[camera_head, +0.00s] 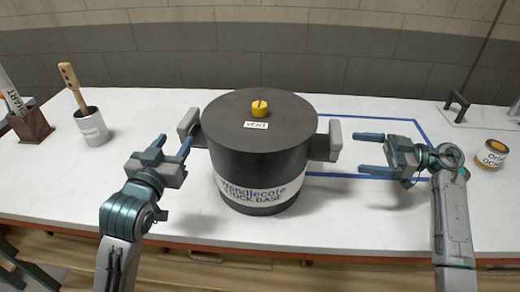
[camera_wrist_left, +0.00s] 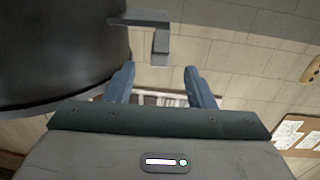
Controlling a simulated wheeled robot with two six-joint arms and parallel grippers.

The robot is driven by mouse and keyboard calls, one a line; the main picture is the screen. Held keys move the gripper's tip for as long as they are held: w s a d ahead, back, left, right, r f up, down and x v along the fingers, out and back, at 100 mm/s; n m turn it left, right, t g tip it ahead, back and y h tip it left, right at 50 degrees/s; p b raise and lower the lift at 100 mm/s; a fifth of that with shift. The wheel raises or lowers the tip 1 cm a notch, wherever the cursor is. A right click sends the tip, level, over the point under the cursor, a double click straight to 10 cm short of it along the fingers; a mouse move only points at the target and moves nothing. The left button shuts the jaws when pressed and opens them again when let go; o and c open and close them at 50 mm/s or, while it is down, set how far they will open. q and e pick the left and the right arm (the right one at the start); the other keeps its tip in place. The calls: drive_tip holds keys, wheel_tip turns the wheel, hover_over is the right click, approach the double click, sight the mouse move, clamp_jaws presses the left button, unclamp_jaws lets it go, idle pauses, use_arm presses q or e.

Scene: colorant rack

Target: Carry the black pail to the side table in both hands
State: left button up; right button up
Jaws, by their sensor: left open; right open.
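The black pail (camera_head: 255,170) stands upright on the white table, with a yellow knob (camera_head: 259,107) on its lid and a white label on its front. It has a grey handle on each side: the left handle (camera_head: 189,122) and the right handle (camera_head: 327,141). My left gripper (camera_head: 173,143) is open, just in front of and below the left handle, apart from it. In the left wrist view the pail (camera_wrist_left: 60,50) fills the upper left, and the handle (camera_wrist_left: 158,40) lies beyond the open fingers. My right gripper (camera_head: 371,143) is open and empty, to the right of the right handle.
A blue taped outline (camera_head: 418,129) lies on the white table (camera_head: 350,230) behind and right of the pail. A cup with a wooden stick (camera_head: 91,126) and a brown holder (camera_head: 32,126) stand at left. A small yellow-labelled can (camera_head: 491,154) stands at right. The side table cannot be identified.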

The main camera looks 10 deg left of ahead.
sight(188, 118)
use_arm(q)
drive_tip(key=w, duration=0.9)
drive_tip(key=shift+w, duration=0.3)
use_arm(e)
drive_tip(key=a, duration=1)
use_arm(q)
drive_tip(key=shift+c, duration=0.2)
use_arm(e)
drive_tip(key=shift+d, duration=0.1)
drive_tip(key=shift+c, duration=0.2)
use_arm(q)
clamp_jaws()
use_arm(e)
drive_tip(key=c, duration=1.7)
use_arm(q)
drive_tip(key=shift+r, duration=0.15)
use_arm(e)
drive_tip(key=shift+r, duration=0.15)
